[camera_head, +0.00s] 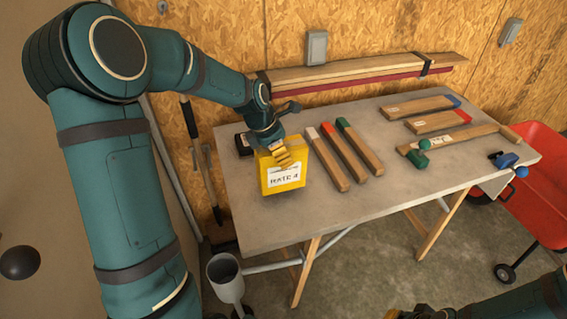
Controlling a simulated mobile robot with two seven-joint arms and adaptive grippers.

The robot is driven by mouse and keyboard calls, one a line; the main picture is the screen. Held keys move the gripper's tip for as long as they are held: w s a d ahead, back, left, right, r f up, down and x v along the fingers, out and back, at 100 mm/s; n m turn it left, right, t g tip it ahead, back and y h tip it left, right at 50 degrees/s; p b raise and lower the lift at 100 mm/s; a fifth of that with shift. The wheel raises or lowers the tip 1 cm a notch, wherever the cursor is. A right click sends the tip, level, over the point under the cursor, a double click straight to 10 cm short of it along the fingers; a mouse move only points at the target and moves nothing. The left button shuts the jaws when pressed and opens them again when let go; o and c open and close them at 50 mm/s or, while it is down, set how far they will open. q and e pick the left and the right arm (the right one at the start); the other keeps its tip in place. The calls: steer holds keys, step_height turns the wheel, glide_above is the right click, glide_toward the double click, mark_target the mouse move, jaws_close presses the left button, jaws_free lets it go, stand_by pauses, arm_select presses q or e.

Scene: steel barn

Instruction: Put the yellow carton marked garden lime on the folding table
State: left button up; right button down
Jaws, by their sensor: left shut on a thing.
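The yellow carton (283,186) is upright over the left part of the grey folding table (270,224), with a white label facing me. The label's print is too small to read surely. My left gripper (282,157) comes down from the upper left and is shut on the carton's top. I cannot tell whether the carton's base touches the tabletop or hangs just above it. Part of my right arm shows at the bottom right edge, and its gripper (408,313) is mostly cut off by the frame.
Several wooden bars with coloured ends, such as the green-ended one (360,147), lie on the table. A dark box (243,144) sits behind the carton. A red wheelbarrow (540,185) stands right. The tabletop's front middle is clear.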

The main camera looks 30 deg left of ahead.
mark_target(264, 149)
arm_select(q)
steer(key=shift+f+b, duration=0.35)
steer(key=shift+f, duration=1.6)
steer(key=shift+r, duration=0.1)
steer(key=o, duration=1.3)
steer(key=p+v, duration=0.2)
steer(key=v, duration=1)
